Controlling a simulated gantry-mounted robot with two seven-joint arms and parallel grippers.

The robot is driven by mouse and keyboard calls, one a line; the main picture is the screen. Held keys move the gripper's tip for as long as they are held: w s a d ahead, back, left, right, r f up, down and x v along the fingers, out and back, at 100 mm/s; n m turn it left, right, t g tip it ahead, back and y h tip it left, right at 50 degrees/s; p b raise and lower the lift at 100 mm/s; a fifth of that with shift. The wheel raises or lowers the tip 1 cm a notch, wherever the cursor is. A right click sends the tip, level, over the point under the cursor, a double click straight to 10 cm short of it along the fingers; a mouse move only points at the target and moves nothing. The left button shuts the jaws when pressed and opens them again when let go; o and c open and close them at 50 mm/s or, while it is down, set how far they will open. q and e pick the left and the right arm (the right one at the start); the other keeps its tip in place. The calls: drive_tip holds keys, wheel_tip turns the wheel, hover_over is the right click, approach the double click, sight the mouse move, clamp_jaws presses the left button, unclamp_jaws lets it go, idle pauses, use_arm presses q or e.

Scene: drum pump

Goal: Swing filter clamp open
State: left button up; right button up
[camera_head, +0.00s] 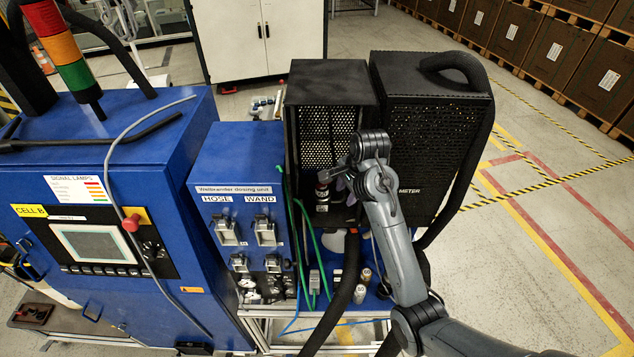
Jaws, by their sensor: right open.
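My right arm comes in from the lower right. My right gripper (340,178) is at the front opening of the black perforated housing (330,80), low in its right part, and is open. A small dark fitting with red and pale parts (322,192) stands inside the housing, just left of the gripper. I cannot tell whether this fitting is the filter clamp, or whether the gripper touches it. The gripper and wrist hide part of the housing's inside. My left gripper is not in view.
A blue dosing unit (238,165) with HOSE and WAND latches stands left of the housing. A second black perforated box (430,110) with a thick hose stands to the right. Green cables (305,235) and small metal cylinders (362,292) are below.

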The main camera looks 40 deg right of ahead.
drive_tip(key=w+p, duration=0.3)
drive_tip(key=w, duration=0.6)
drive_tip(key=shift+d+p+x, duration=0.15)
drive_tip(key=shift+p+x, duration=0.25)
drive_tip(key=shift+x, duration=0.9)
drive_tip(key=shift+d+p+x, duration=0.1)
drive_tip(key=shift+p+x, duration=0.3)
drive_tip(key=shift+x, duration=0.9)
drive_tip(key=shift+w, duration=0.15)
drive_tip(key=shift+r, duration=0.1)
clamp_jaws()
